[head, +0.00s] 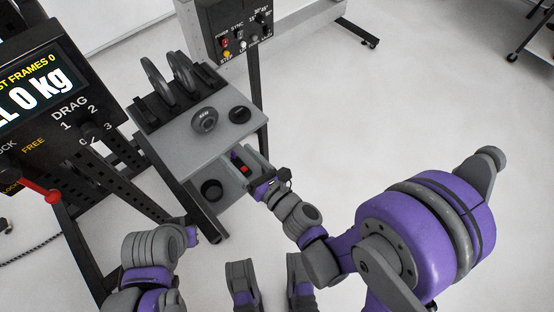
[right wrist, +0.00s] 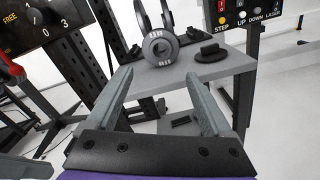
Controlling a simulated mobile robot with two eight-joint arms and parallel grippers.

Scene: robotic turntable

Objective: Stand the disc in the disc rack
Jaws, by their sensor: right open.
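The grey disc (head: 204,119), with a centre hole and white lettering, rests on the tabletop (head: 176,140); it also shows in the right wrist view (right wrist: 160,48). The black disc rack (head: 153,109) stands along the table's back left, with large grey discs (head: 156,78) upright in it. My right gripper (head: 250,164) is open and empty at the table's front right edge. In the right wrist view its spread fingers (right wrist: 161,90) point towards the disc, which is beyond the tips and apart from them. My left arm is low at the left; its fingers cannot be made out.
A black round piece (head: 240,114) sits right of the disc. A control box (head: 238,28) stands behind, and a display panel (head: 40,105) with a red lever is at left. Open floor lies right.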

